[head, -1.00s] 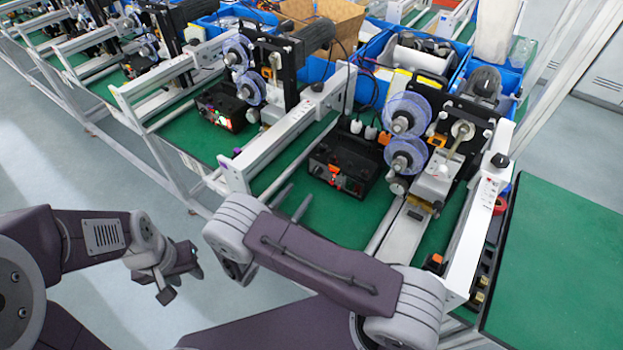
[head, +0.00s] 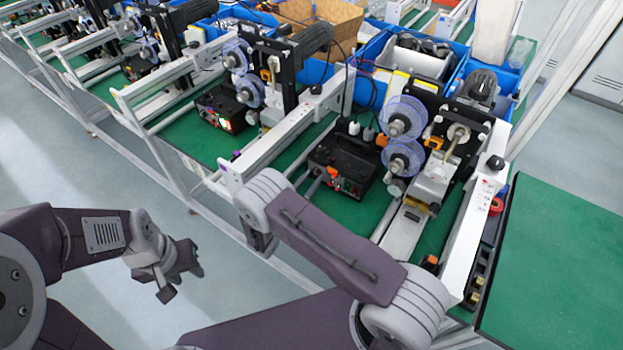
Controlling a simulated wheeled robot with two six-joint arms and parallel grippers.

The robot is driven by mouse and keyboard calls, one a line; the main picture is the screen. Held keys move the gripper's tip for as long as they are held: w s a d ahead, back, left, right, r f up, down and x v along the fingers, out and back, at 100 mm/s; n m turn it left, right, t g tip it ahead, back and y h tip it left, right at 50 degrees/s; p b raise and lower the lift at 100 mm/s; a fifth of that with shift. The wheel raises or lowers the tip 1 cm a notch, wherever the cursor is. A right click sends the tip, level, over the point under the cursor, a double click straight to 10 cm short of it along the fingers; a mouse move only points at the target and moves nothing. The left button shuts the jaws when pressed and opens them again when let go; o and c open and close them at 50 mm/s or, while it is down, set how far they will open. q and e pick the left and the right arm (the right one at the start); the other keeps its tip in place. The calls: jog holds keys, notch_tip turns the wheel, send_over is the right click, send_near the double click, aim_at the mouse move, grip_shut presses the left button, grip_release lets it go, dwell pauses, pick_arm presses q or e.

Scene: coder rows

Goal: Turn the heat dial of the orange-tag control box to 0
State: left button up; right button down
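The near control box (head: 350,154) is black and sits on the green bench top in the middle of the head view. An orange and red patch (head: 333,172) shows on its front, but I cannot read the dial or its setting. My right gripper (head: 308,184) is at the front left of this box, mostly hidden behind my own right arm. Its two fingertips show apart, and I cannot tell whether they touch the box. My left gripper (head: 182,280) is open and empty over the floor at the lower left, away from the bench.
A second black control box (head: 222,110) with lit colours stands further left. Clear reels (head: 404,117) and a machine stand right of the near box. A white rail (head: 290,135) runs along its left. The green top (head: 560,260) at the right is bare.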

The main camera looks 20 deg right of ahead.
jog(key=shift+n, duration=0.3)
jog(key=n, duration=0.3)
jog(key=shift+n, duration=1.5)
jog(key=c, duration=1.1)
grip_release()
jog(key=shift+c, duration=0.2)
